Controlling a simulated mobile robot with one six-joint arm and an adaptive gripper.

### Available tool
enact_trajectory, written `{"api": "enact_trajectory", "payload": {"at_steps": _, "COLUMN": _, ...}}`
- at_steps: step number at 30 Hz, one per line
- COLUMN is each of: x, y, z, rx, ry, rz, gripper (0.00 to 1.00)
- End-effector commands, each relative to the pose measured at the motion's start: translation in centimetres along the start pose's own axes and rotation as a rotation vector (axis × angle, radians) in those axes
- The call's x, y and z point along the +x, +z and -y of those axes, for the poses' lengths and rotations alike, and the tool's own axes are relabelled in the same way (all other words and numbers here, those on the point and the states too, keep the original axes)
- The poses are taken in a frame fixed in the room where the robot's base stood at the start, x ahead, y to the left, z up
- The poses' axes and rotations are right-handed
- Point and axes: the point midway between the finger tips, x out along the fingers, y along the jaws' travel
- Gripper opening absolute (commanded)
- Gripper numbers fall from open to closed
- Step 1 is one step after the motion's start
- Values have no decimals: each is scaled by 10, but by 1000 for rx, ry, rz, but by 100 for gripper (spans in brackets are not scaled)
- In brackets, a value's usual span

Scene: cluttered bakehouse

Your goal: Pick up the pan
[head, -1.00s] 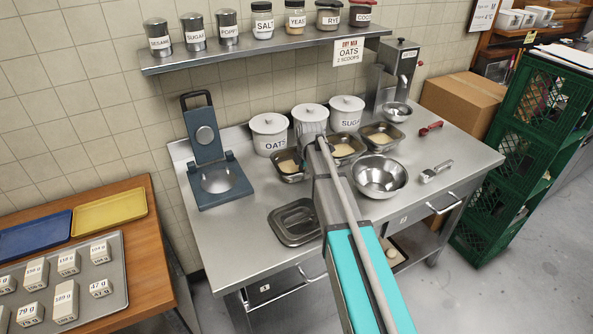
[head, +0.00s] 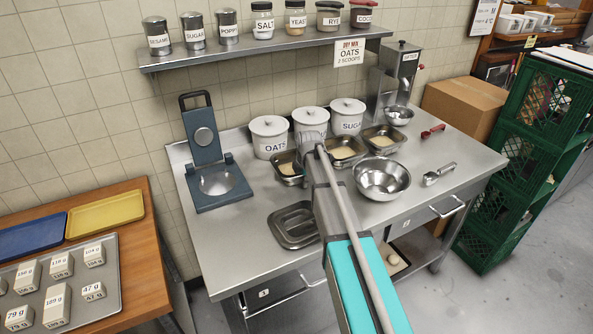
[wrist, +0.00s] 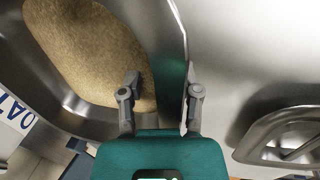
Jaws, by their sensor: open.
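A metal pan (head: 291,181) holding pale, grainy contents stands on the steel bench in front of the OATS canister. In the wrist view the pan (wrist: 176,50) fills the upper left. My gripper (wrist: 160,95) is open, with one finger over the pan's inside and the other outside its near wall. The rim lies between the fingers, and I cannot tell whether either finger touches it. In the head view my own arm hides most of the gripper. Two similar filled pans stand to the right, a middle one (head: 345,160) and a right one (head: 383,148).
A metal lid (head: 294,226) lies flat in front of the pan. A steel bowl (head: 382,180) and a scoop (head: 440,173) lie to the right. White canisters (head: 270,137) stand close behind. The front left of the bench is clear.

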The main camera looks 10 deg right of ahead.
Motion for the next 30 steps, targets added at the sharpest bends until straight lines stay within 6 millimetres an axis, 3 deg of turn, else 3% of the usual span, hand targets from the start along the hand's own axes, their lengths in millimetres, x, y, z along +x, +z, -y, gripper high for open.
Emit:
{"api": "enact_trajectory", "payload": {"at_steps": 5, "x": 0, "y": 0, "z": 0, "rx": 0, "ry": 0, "rz": 0, "gripper": 42}}
{"api": "enact_trajectory", "payload": {"at_steps": 12, "x": 0, "y": 0, "z": 0, "rx": 0, "ry": 0, "rz": 0, "gripper": 0}}
{"api": "enact_trajectory", "payload": {"at_steps": 30, "x": -1, "y": 1, "z": 2, "rx": 0, "ry": -6, "rz": 0, "gripper": 0}}
